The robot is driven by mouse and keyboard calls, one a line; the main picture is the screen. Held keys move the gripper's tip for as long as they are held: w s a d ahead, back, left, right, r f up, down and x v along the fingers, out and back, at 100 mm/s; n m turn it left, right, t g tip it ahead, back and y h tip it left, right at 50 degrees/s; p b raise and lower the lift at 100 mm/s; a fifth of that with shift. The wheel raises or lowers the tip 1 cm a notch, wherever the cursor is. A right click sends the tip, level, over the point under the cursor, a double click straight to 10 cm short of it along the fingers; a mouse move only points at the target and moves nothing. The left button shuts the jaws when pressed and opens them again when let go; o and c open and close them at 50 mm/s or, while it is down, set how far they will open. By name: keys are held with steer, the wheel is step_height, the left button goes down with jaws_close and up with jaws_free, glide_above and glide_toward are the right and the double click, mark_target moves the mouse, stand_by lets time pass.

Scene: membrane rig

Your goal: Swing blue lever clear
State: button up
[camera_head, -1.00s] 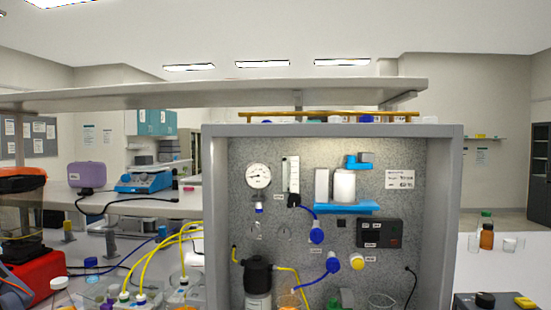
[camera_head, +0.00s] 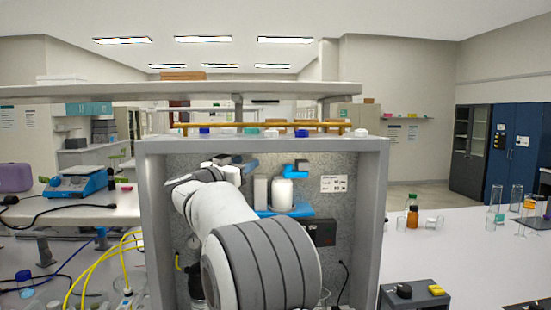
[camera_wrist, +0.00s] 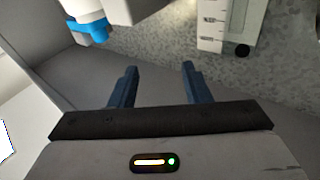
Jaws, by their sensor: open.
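A blue lever-like fitting (camera_head: 296,169) sits on top of a white cylinder (camera_head: 282,194) on the rig's grey speckled back panel. It also shows at the upper left of the wrist view (camera_wrist: 90,31). My gripper (camera_wrist: 158,68) is open and empty, its two dark blue fingers apart. In the head view my gripper (camera_head: 248,165) is at the upper part of the panel, left of the blue fitting and apart from it. My arm hides the lower middle of the panel, including the blue round-handled valves there.
The rig's grey frame (camera_head: 381,200) encloses the panel at the sides and top. A blue shelf (camera_head: 300,210) lies below the cylinder. Yellow tubes (camera_head: 95,265) run at left.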

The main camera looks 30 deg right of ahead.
mark_target(282, 179)
steer(key=s+d+m+g+p, duration=0.1)
steer(key=d+g, duration=0.1)
steer(key=d, duration=0.1)
steer(key=s+d+f+m+g+p, duration=0.1)
steer(key=d+g, duration=0.2)
steer(key=d, duration=0.1)
steer(key=s+d+m+g+p, duration=0.1)
steer(key=d+m+g, duration=0.1)
steer(key=d+g, duration=0.1)
steer(key=shift+d+f, duration=0.3)
steer(key=shift+d, duration=0.1)
